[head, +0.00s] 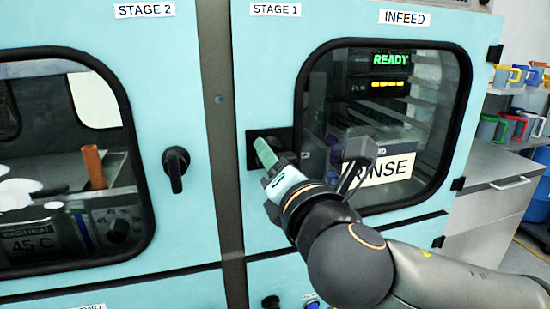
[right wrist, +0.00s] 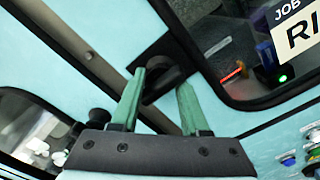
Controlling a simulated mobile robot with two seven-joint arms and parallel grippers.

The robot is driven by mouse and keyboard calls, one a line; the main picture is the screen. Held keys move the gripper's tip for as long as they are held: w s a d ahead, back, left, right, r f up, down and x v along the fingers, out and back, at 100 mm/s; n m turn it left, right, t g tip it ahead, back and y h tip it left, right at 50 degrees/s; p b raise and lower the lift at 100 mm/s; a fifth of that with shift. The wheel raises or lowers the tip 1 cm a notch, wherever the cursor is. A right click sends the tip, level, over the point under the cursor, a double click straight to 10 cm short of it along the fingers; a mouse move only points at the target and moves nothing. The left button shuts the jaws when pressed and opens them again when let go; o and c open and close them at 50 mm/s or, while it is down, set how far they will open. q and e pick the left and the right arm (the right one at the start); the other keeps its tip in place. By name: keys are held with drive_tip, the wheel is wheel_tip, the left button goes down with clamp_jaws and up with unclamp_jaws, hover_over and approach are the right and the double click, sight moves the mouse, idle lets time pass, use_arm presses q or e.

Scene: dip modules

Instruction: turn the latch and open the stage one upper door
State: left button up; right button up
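The stage one upper door (head: 270,90) is teal with a dark-framed window and looks shut. Its latch (head: 252,152) is a black piece at the door's left edge, partly hidden by my right gripper (head: 265,153). In the right wrist view the latch (right wrist: 162,73) lies at the tips of my right gripper (right wrist: 161,80). The green fingers are apart, one on each side of the dark latch part; I cannot tell whether they touch it. My left gripper is not in view.
The stage two door (head: 160,100) at left has its own black knob (head: 176,169) and looks shut. A grey post (head: 220,120) separates the doors. A grey counter (head: 490,190) and shelves with coloured jugs (head: 505,75) stand at right. Lower knobs (head: 271,302) show below.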

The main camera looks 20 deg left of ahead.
clamp_jaws()
idle(0.9)
